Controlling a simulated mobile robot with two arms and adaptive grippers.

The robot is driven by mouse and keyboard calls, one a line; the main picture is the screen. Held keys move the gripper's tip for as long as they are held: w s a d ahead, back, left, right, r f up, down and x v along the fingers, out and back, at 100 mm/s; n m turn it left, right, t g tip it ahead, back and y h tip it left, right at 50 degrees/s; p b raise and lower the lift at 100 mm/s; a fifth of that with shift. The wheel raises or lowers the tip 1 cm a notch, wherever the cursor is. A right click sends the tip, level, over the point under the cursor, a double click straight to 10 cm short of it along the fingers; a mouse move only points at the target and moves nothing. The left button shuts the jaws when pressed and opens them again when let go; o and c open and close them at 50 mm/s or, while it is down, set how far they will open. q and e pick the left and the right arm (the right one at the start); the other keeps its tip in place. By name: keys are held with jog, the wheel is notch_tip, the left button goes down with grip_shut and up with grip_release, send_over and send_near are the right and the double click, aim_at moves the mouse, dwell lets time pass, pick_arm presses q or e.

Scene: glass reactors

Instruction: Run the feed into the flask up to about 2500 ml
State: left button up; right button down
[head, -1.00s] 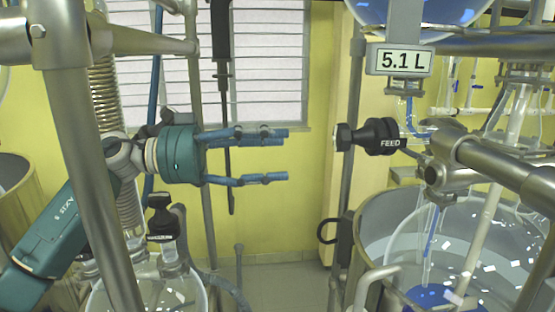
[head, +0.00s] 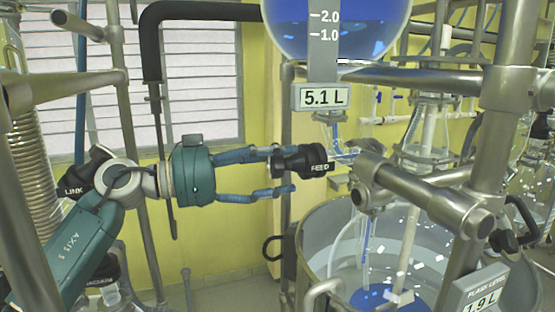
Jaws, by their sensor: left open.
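The black FEED knob (head: 312,162) sits on the valve under the round feed vessel (head: 350,30), which holds blue liquid. The display (head: 320,97) under that vessel reads 5.1 L. My left gripper (head: 288,170) is open, with its blue fingers reaching around the rear part of the knob, one above and one below. I cannot tell whether they touch it. The glass flask (head: 390,262) stands inside a metal bath at the lower right, with blue liquid at its bottom. The flask level display (head: 482,297) reads 1.9 L and is partly cut off. My right gripper is out of view.
Metal pipes and clamps (head: 420,195) cross in front of the flask. The steel bath rim (head: 330,215) lies below and right of my gripper. A steel post stands behind the knob. A vacuum-labelled fitting (head: 103,285) is at the lower left.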

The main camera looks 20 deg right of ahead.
pick_arm(q)
jog(key=shift+d, duration=0.1)
jog(key=shift+c, duration=1.3)
jog(key=c, duration=0.9)
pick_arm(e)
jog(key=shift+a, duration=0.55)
pick_arm(q)
jog(key=shift+f+m, duration=0.1)
jog(key=shift+m, duration=0.2)
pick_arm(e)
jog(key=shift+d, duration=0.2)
